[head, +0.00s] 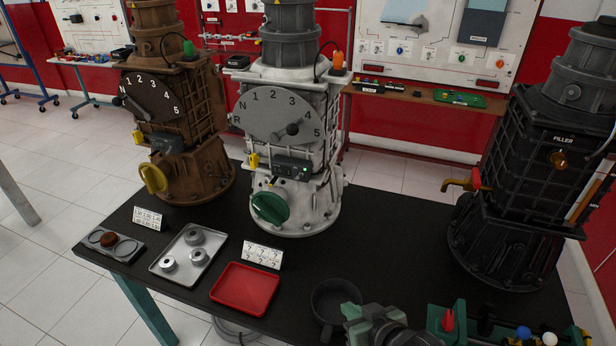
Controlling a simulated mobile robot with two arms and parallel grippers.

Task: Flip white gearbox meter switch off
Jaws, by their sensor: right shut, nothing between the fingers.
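The white gearbox (325,205) stands upright at the middle of the black table. A green knob (270,208) is below the meter. My right gripper (360,316) is at the bottom edge, shut and empty, well in front of and below the meter. My left gripper is not in view.
A brown gearbox (205,170) stands to the left and a black gearbox (500,235) to the right. In front are a metal tray (168,250), a red tray (262,275), cards and a dark round pan (325,298).

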